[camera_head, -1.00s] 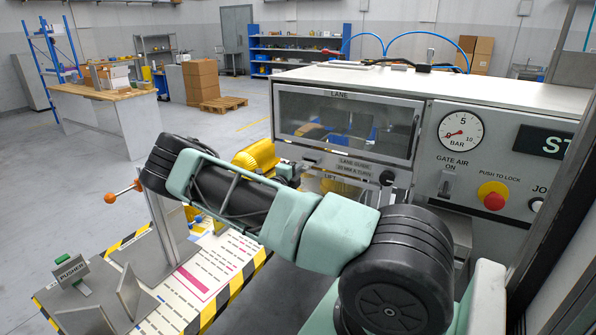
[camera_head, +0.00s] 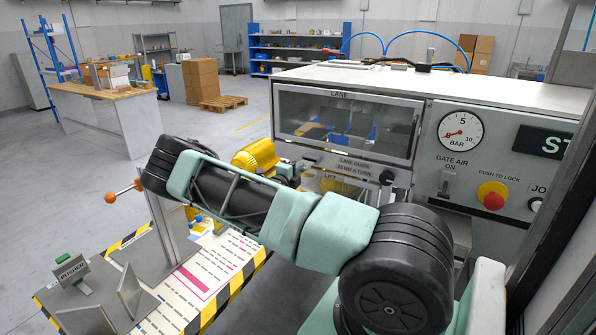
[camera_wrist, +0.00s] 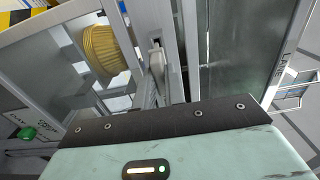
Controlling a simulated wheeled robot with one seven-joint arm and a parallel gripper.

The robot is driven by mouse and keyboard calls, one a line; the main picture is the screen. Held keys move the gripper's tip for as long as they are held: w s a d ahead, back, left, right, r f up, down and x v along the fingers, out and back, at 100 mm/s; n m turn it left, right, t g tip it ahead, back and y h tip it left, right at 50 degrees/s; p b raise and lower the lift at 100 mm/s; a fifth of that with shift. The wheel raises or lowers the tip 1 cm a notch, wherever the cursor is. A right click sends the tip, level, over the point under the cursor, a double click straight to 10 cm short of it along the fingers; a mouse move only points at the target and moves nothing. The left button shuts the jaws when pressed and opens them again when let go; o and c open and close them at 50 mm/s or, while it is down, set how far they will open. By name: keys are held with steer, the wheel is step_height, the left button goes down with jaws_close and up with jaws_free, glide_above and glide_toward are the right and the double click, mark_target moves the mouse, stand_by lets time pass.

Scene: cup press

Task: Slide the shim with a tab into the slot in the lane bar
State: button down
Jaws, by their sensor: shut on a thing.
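In the wrist view my gripper (camera_wrist: 156,82) points up into a narrow gap beside a pale upright bar, which looks like the lane bar (camera_wrist: 190,30). The gripper is shut on a thin pale piece, apparently the shim (camera_wrist: 155,58), seen nearly edge-on against the bar. A dark narrow opening runs along the bar near the piece. Whether the tab is inside the slot, or only beside it, I cannot tell. In the head view my arm covers the gripper, the shim and the slot.
The machine has a glazed lane window (camera_head: 345,122), a gauge (camera_head: 461,131) and a red push button (camera_head: 492,196). A yellow ribbed part (camera_wrist: 103,50) stands left of the bar in the wrist view.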

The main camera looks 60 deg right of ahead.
steer(key=shift+w+d, duration=0.2)
steer(key=shift+d, duration=1.75)
steer(key=c, duration=1.4)
jaws_free()
steer(key=a+b, duration=0.1)
steer(key=a, duration=0.4)
steer(key=s+a+b, duration=0.1)
steer(key=a+b, duration=0.1)
steer(key=a, duration=0.4)
steer(key=a+b, duration=0.1)
steer(key=a, duration=0.5)
steer(key=shift+s+a+b, duration=0.2)
steer(key=shift+b, duration=0.1)
